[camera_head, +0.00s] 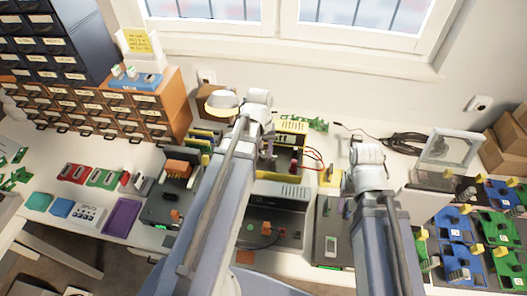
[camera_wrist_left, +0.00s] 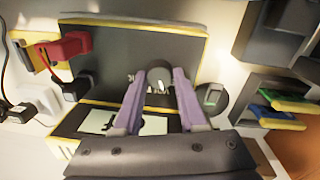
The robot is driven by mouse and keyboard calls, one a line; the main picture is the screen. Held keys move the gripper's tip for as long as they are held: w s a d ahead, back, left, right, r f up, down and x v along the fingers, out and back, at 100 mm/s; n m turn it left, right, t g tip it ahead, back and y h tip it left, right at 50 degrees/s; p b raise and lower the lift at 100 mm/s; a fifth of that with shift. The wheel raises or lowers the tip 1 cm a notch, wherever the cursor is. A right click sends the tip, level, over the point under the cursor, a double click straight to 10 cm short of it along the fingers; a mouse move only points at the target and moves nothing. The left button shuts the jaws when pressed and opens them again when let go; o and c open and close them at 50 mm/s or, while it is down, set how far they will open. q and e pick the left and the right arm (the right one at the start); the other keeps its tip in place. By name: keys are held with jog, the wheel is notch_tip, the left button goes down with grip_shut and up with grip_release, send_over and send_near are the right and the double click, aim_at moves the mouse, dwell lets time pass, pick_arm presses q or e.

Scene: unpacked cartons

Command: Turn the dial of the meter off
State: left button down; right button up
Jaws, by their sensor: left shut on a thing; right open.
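The meter (camera_head: 293,127) is a dark box with yellow edges, standing on the bench under the window. In the left wrist view its dark face (camera_wrist_left: 110,48) fills the middle, with a small screen low on it. The round dark dial (camera_wrist_left: 158,78) with a pale mark sits between the purple fingers of my left gripper (camera_wrist_left: 160,82). The fingers are shut on the dial from both sides. In the head view my left gripper (camera_head: 269,151) is at the meter's front, partly behind my arm. My right gripper (camera_head: 347,207) is open, to the right and low over the bench; my arm hides part of it.
A red plug (camera_wrist_left: 65,46) sits at the meter's side. Drawer cabinets (camera_head: 95,110) stand at the left. Blue and green circuit boards (camera_head: 455,225) crowd the right. Little of the bench near the meter is free.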

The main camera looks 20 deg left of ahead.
aim_at(263, 155)
pick_arm(q)
jog(key=n, duration=0.3)
jog(key=shift+n, duration=2.2)
jog(key=shift+c, duration=2.3)
grip_release()
jog(key=shift+r, duration=0.15)
pick_arm(e)
jog(key=shift+r, duration=0.15)
pick_arm(q)
jog(key=r+p, duration=0.3)
jog(key=p, duration=0.1)
jog(key=r+p, duration=0.4)
jog(key=shift+s+r, duration=0.2)
jog(key=shift+r, duration=0.1)
pick_arm(e)
notch_tip(263, 155, up, 8)
jog(key=shift+f, duration=0.25)
